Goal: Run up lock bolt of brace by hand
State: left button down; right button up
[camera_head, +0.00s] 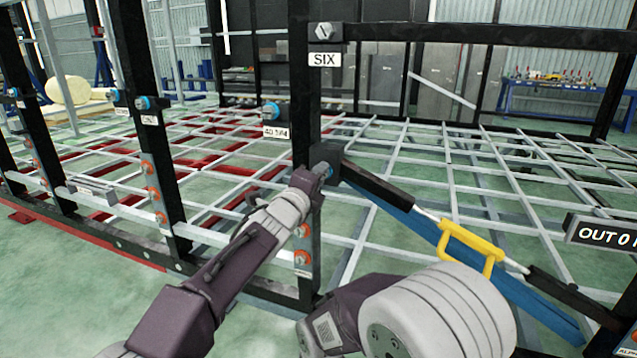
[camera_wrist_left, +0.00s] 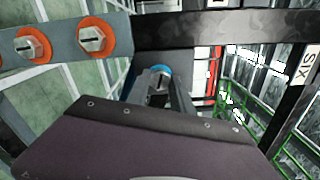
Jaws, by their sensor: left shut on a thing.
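The brace (camera_head: 370,183) runs from the black post down to the lower right, with black ends, silver rods and a yellow handle (camera_head: 470,246). My left gripper (camera_head: 318,171) reaches the brace's upper end at the post. It is shut on the lock bolt, a metal bolt head with a blue ring, which is mostly hidden by the fingers in the head view. In the left wrist view the bolt (camera_wrist_left: 160,72) shows between the fingertips of the left gripper (camera_wrist_left: 158,90). My right gripper is not in view; only part of that arm shows at the bottom.
A blue bar (camera_head: 545,318) lies below the brace. Orange-ringed bolts (camera_wrist_left: 91,37) sit on a grey plate nearby. A grey grid frame (camera_head: 430,160) spreads behind.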

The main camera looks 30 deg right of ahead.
pick_arm(q)
jog(key=shift+f+m+b, duration=0.2)
jog(key=shift+m+b, duration=0.15)
jog(key=shift+m, duration=1.7)
jog(key=shift+f+m+b, duration=0.15)
jog(key=shift+m+b, duration=0.15)
jog(key=shift+m, duration=1.75)
jog(key=c, duration=1.2)
grip_release()
jog(key=shift+r, duration=0.1)
jog(key=shift+c, duration=0.2)
jog(key=shift+o, duration=0.6)
jog(key=shift+r, duration=0.15)
jog(key=shift+s, duration=0.1)
